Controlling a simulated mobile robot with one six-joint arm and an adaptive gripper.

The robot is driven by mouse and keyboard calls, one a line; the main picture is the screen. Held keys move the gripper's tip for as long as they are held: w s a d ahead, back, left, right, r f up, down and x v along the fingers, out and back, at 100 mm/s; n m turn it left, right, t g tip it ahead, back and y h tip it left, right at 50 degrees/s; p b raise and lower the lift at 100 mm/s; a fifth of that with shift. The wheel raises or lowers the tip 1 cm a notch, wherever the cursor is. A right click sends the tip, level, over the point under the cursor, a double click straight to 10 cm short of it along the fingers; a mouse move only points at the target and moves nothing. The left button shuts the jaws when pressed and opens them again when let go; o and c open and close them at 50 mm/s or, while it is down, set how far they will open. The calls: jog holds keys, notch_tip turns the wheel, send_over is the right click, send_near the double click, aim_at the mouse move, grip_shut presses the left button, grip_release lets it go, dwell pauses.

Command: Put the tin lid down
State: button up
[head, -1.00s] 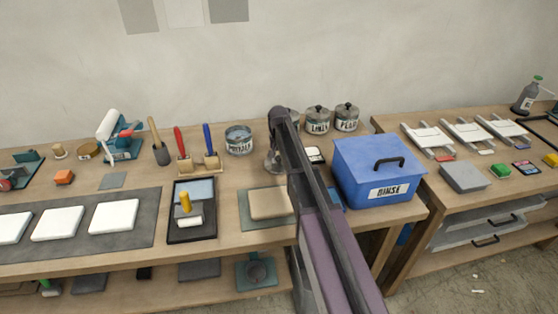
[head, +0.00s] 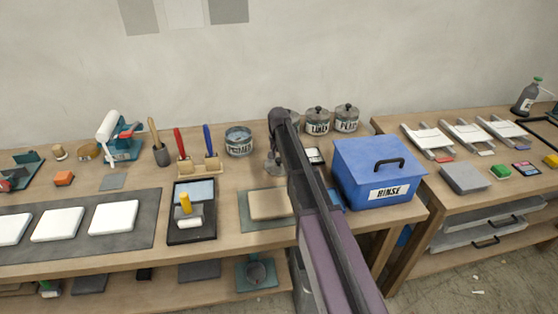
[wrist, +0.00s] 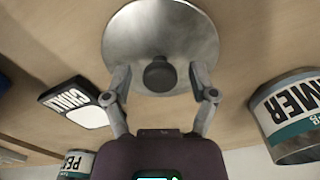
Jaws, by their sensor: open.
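The tin lid (wrist: 125,45) is a round grey metal disc with a dark knob (wrist: 158,76). In the wrist view it appears to lie flat on the wooden bench top. My gripper (wrist: 158,72) is open, with one finger on each side of the knob and a gap to it on both sides. In the head view my gripper (head: 273,162) is partly behind my own arm, and I cannot make out the lid there. The primer tin (head: 239,143) stands open-topped to the left of my gripper; its side also shows in the wrist view (wrist: 290,115).
The blue rinse box (head: 375,175) is right of my arm. Brushes (head: 208,150) stand left of the primer tin.

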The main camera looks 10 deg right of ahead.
aim_at(279, 159)
notch_tip(279, 159, up, 12)
jog(key=p, duration=1.1)
jog(key=shift+p, duration=0.4)
jog(key=shift+s, duration=0.1)
jog(key=s+n, duration=0.4)
jog(key=s, duration=2.5)
jog(key=shift+n, duration=0.3)
jog(key=shift+d, duration=0.1)
jog(key=shift+c, duration=1.2)
